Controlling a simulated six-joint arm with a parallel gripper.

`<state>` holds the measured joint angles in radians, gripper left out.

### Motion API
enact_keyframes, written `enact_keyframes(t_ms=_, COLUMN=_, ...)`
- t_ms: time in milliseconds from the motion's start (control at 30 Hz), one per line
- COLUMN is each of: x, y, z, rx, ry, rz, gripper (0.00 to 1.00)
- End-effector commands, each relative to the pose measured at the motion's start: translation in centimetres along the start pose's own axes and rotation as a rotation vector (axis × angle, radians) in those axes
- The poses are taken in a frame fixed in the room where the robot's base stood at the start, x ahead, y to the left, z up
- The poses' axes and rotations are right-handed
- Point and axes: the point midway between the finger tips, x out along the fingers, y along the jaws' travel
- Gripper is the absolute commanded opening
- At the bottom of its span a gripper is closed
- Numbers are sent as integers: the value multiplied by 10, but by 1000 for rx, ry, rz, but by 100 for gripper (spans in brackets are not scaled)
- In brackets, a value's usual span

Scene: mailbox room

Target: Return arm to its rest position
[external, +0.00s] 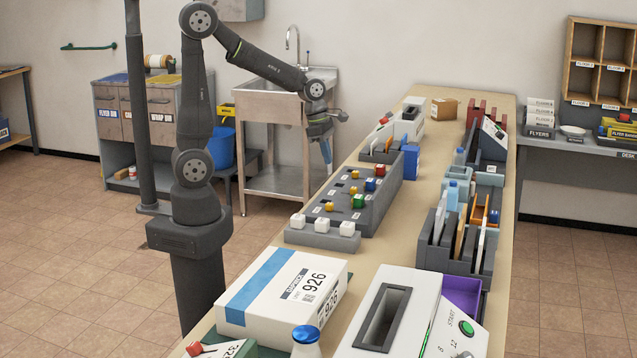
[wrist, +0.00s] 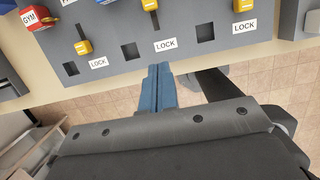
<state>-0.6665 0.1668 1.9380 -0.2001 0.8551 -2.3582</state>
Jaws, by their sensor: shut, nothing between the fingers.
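My gripper (external: 326,151) hangs at the end of my raised arm in the external view, beside the left edge of the long table (external: 405,240) and in front of the metal sink. Its blue fingers point down and are together, with nothing between them. In the wrist view my gripper (wrist: 158,72) shows as two blue fingers side by side. Beyond their tips is the edge of a grey panel (wrist: 208,58) with LOCK labels and yellow switches. I cannot tell how far the tips are from the panel, but in the external view they look apart from it.
The grey panel (external: 335,217) on the table carries coloured knobs. A white 926 parcel (external: 260,310), a slotted white box (external: 420,290) and grey file holders (external: 432,256) also stand there. The sink (external: 268,108) is behind my gripper. Tiled floor (external: 80,240) lies open at left.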

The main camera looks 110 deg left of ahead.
Motion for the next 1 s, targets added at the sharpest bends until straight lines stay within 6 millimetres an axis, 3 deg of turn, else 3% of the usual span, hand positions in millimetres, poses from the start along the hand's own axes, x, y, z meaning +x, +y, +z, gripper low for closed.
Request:
enact_keyframes(t_ms=200, x=40, y=-1, z=0, rx=0, ry=3, rz=-4, gripper=0)
enact_keyframes(t_ms=500, x=84, y=1, z=-8, rx=-2, ry=-1, rz=0, gripper=0)
enact_keyframes(t_ms=667, x=73, y=1, z=-41, rx=-4, ry=-2, rz=3, gripper=0)
enact_keyframes(t_ms=1000, x=20, y=1, z=-37, rx=2, ry=-6, rz=5, gripper=0)
